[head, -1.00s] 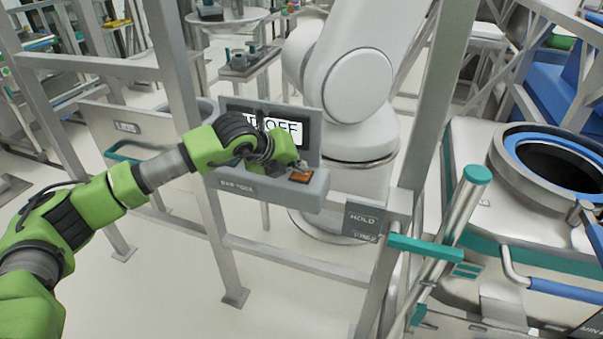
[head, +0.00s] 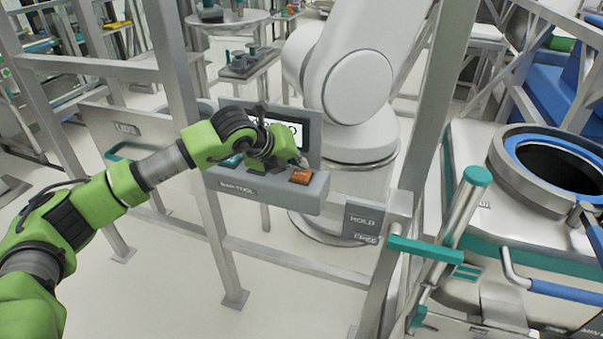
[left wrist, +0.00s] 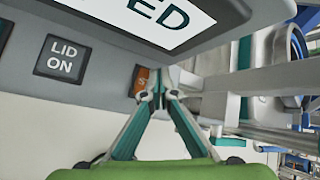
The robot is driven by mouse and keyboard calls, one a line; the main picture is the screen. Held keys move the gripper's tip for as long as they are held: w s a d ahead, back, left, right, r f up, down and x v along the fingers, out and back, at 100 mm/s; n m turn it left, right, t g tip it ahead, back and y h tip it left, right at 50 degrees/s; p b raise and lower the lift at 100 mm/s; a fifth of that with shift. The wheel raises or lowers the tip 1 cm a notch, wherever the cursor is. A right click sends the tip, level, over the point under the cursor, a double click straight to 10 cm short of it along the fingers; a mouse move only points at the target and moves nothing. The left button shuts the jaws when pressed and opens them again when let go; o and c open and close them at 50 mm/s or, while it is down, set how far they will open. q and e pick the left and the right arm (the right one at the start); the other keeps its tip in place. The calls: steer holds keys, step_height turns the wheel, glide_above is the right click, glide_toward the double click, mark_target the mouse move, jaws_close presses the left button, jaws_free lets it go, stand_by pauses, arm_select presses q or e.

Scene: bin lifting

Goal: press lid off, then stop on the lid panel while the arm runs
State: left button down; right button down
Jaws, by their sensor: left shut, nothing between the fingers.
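The lid panel (head: 285,199) is a grey console on the frame, with a screen (head: 300,133) behind its keys. The screen is mostly hidden by my gripper; its text ends in "ED" in the left wrist view (left wrist: 172,17). An orange key (head: 300,176) is at the panel's right end. In the left wrist view, the orange key (left wrist: 141,80) shows an "S", the rest hidden behind my fingertips. A dark "LID ON" key (left wrist: 67,57) is left of it. My left gripper (head: 303,163) is shut and empty, its tips at the orange key; contact is unclear.
A teal key (head: 230,161) is at the panel's left. A "HOLD" sign (head: 362,221) hangs on the frame to the right. Metal posts (head: 433,120) and a white robot arm (head: 360,85) stand close around. A round-mouthed vessel (head: 505,165) is at the right.

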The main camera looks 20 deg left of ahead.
mark_target(300, 175)
arm_select(q)
steer(key=shift+r, duration=0.1)
steer(key=shift+r+p, duration=0.8)
steer(key=shift+r, duration=1.7)
